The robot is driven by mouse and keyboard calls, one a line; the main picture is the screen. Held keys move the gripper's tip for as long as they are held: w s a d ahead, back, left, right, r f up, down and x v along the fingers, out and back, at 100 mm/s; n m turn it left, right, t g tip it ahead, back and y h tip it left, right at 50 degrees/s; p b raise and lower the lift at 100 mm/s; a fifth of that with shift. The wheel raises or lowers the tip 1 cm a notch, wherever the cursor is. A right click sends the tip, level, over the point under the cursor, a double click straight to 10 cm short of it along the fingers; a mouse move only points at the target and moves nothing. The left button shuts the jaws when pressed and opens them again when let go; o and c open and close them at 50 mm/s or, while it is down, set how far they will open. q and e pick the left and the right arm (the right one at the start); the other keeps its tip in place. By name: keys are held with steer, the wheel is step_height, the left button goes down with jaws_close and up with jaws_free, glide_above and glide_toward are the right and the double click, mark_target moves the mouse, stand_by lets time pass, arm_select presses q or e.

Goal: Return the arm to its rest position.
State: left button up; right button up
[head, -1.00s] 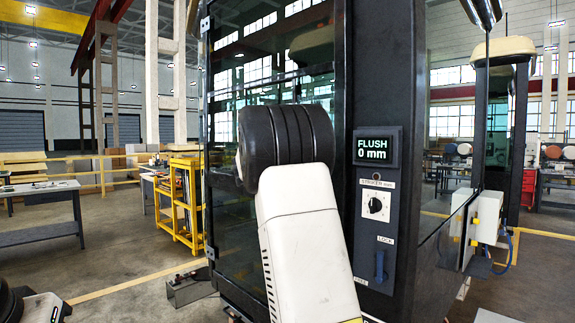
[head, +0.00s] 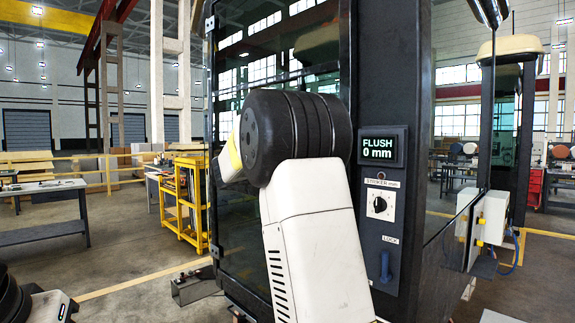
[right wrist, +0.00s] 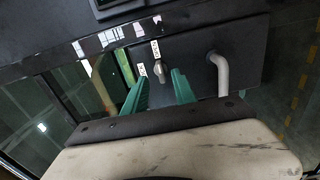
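My right arm (head: 312,235) rises in front of the dark cab (head: 385,40) in the head view, bent at a black joint. My right gripper is hidden there. In the right wrist view, its two teal fingers (right wrist: 160,72) stand apart with nothing gripped. Behind the gap between them is a dark panel (right wrist: 195,45) with white labels and a small grey knob-like part; whether the fingers touch it cannot be told. My left gripper is not in view.
A pale bent handle (right wrist: 219,72) is right of the fingers. A yellow trolley (head: 186,205) stands left, with open floor before it.

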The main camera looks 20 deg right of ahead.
steer(key=shift+s+a, duration=0.25)
steer(key=shift+a, duration=0.25)
steer(key=s+f+m+g+y, duration=0.1)
steer(key=s+f+g+y, duration=0.2)
steer(key=s+f+y, duration=0.9)
steer(key=s+a+f+m+t+y, duration=0.1)
steer(key=s+a+f+y, duration=0.2)
steer(key=s+a, duration=0.6)
steer(key=s+a+f+m+t+y, duration=0.1)
steer(key=s+a+f+y, duration=0.2)
steer(key=s+a+f, duration=0.3)
steer(key=s+a, duration=0.4)
steer(key=a, duration=0.1)
steer(key=shift+s+a+f+m+y, duration=0.15)
steer(key=shift+s+a+m+y, duration=0.15)
steer(key=shift+a+y, duration=0.1)
